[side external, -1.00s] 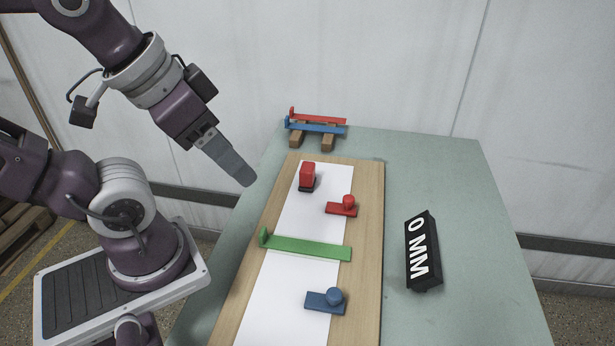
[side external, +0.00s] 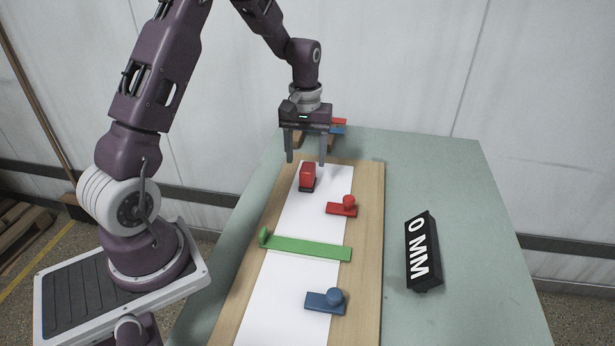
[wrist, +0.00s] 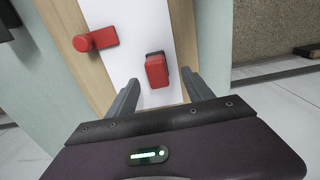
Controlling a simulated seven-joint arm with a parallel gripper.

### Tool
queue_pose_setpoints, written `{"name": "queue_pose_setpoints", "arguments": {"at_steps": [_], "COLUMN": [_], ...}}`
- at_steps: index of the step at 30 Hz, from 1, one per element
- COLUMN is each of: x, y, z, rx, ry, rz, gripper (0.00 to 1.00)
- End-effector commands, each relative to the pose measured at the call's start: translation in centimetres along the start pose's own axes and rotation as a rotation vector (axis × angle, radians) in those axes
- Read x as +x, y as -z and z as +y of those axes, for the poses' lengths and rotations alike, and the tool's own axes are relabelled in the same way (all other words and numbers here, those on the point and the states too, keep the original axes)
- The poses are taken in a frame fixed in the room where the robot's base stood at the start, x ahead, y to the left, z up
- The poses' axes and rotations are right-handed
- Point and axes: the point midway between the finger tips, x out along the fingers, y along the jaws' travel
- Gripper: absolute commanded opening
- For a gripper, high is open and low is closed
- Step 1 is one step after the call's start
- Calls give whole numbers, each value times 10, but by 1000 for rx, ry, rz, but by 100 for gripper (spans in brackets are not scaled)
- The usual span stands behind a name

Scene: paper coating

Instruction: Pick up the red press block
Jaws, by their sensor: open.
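An upright red block (side external: 307,173) on a dark base stands on the white paper (side external: 290,295) near the far end of the board. It also shows in the wrist view (wrist: 157,71). A flat red piece with a round knob (side external: 342,209) lies nearer and to the right, at the paper's edge; the wrist view shows it at the upper left (wrist: 96,40). My gripper (side external: 306,162) is open and empty, pointing down above the upright red block. In the wrist view, the block appears between the fingertips (wrist: 159,77); contact is not visible.
A green bar (side external: 305,248) crosses the paper, and a blue knobbed piece (side external: 325,301) lies nearer. A black "0 MM" display (side external: 422,252) stands at right on the green table (side external: 455,185). Red and blue bars on a wooden rack sit behind my gripper, partly hidden.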

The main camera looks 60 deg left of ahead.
Motion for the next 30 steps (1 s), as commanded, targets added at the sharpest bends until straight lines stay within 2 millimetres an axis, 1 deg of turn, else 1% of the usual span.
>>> {"name": "queue_pose_setpoints", "arguments": {"at_steps": [5, 7, 10, 13, 18, 23, 27, 30], "x": [28, 43, 58, 62, 62, 62, 62, 62], "y": [-1, -1, -1, -1, -1, -1, -1, -1], "z": [2, 4, 4, 4, 4, 4, 4, 4], "rx": [4, 4, 4, 4, 5, 5, 5, 5], "ry": [0, 1, 1, -1, -1, -1, -1, -1], "rz": [-4, -4, -4, -1, 0, 0, 0, 0], "gripper": [60, 60, 60, 60, 60, 29, 1, 0]}}
